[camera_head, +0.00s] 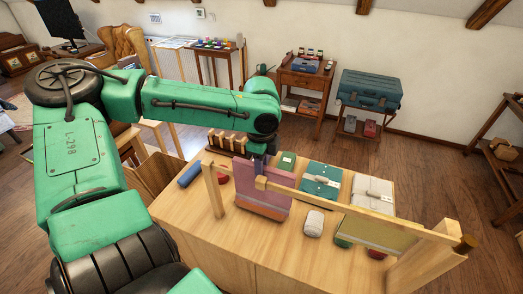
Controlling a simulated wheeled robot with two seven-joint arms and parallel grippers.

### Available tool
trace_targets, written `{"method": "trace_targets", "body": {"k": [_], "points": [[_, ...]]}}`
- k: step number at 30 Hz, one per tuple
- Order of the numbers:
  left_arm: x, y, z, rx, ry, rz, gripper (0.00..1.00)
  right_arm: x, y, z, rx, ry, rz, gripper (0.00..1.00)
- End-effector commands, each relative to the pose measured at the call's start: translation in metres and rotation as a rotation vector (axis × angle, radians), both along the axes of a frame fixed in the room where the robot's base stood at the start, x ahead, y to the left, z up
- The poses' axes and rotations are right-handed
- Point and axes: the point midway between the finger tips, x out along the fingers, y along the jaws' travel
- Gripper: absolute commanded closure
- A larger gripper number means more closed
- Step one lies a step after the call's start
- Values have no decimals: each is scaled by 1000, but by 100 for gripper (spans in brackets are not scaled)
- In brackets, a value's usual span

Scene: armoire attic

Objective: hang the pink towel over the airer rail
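The pink towel (272,205) is at the left part of the wooden airer's rail (345,206). A raised part of the towel covers a short stretch of the rail near the left post, and a wider flat part shows below the rail. I cannot tell how much hangs on each side. My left gripper (262,158) points down just above and behind the towel's upper edge; its fingers are mostly hidden, so its grip cannot be told. My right gripper is not in view.
An olive cloth (380,233) hangs on the rail's right part. The wooden table (225,238) also bears a blue roll (189,174), a teal folded item (321,180), a white folded item (373,193) and a small pale bundle (314,223). The table's front left is clear.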

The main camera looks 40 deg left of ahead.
Motion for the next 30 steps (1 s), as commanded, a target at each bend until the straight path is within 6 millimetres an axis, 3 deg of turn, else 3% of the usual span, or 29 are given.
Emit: {"method": "trace_targets", "body": {"k": [30], "points": [[0,0,-26,0,-1,-1,100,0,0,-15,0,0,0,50]]}}
